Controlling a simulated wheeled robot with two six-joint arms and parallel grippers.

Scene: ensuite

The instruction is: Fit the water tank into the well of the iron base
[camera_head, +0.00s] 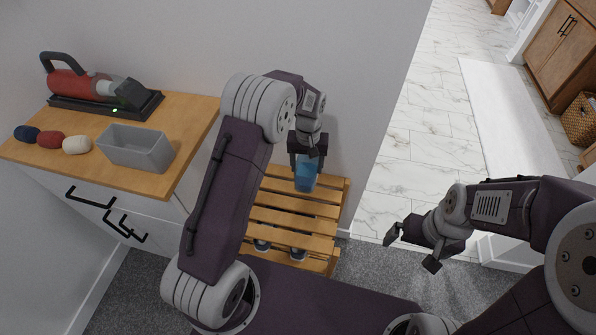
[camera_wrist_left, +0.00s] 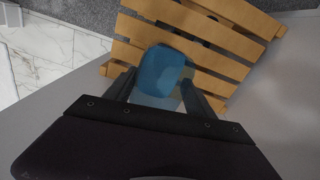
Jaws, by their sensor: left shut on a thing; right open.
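The water tank, a blue and partly clear vessel (camera_head: 305,180), is over the slatted wooden rack at the wall. My left gripper (camera_head: 307,160) is shut on it from above. In the left wrist view the tank (camera_wrist_left: 160,72) sits between the two fingers (camera_wrist_left: 157,92). I cannot tell whether it touches the slats. A black base (camera_head: 72,105) with a small green light lies on the wooden cabinet top, carrying a red and grey appliance with a handle (camera_head: 75,83). Its well is not discernible. My right gripper (camera_head: 411,252) is open and empty over the floor.
The slatted rack (camera_head: 290,210) stands right of the cabinet (camera_head: 190,125). A grey open box (camera_head: 137,148) and three rolled cloths, dark blue, red and cream (camera_head: 77,145), lie on the cabinet top near its front. Bare wood remains at its right end.

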